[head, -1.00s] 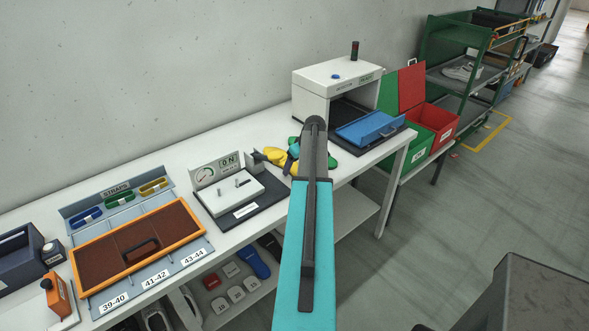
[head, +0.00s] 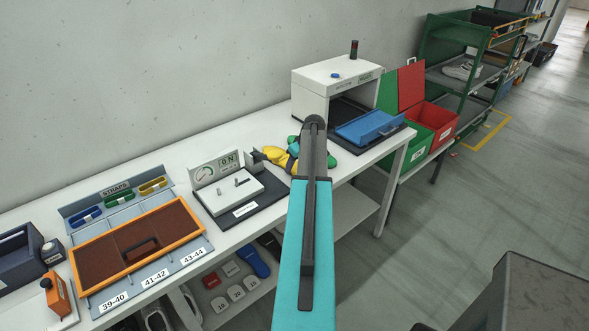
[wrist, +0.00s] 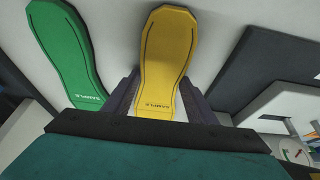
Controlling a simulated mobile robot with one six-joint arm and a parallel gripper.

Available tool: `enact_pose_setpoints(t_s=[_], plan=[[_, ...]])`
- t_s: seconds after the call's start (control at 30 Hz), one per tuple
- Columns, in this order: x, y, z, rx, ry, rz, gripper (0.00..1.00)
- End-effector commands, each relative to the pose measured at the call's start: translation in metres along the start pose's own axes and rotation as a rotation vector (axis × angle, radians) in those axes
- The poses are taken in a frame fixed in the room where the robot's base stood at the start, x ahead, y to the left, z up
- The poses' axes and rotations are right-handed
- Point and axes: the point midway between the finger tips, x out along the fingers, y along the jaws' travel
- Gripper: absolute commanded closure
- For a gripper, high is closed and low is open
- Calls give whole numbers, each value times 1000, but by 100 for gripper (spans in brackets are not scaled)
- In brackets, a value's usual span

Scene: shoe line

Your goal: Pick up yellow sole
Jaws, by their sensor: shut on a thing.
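The yellow sole (wrist: 165,55) is upright in the middle of the wrist view, with a dark outline and the word SAMPLE at its near end. My gripper (wrist: 160,103) has a dark finger on each side of that near end and is shut on it. A green sole (wrist: 65,50) lies to its left, apart from the fingers. In the head view my arm covers much of this spot.
A gauge device (head: 240,190) stands left of my arm on the white bench. A white box machine (head: 325,90) with a blue tray (head: 370,128) stands behind and right. An orange-framed panel (head: 100,258) lies further left. Green and red bins (head: 435,122) stand at the right.

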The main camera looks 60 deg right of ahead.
Motion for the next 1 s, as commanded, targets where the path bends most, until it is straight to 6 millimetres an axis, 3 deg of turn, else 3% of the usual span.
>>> enact_pose_setpoints(t_s=[0.37,1.0], plan=[[-8,0,-4,-1,2,1,77],[-76,1,-32,-1,2,2,77]])
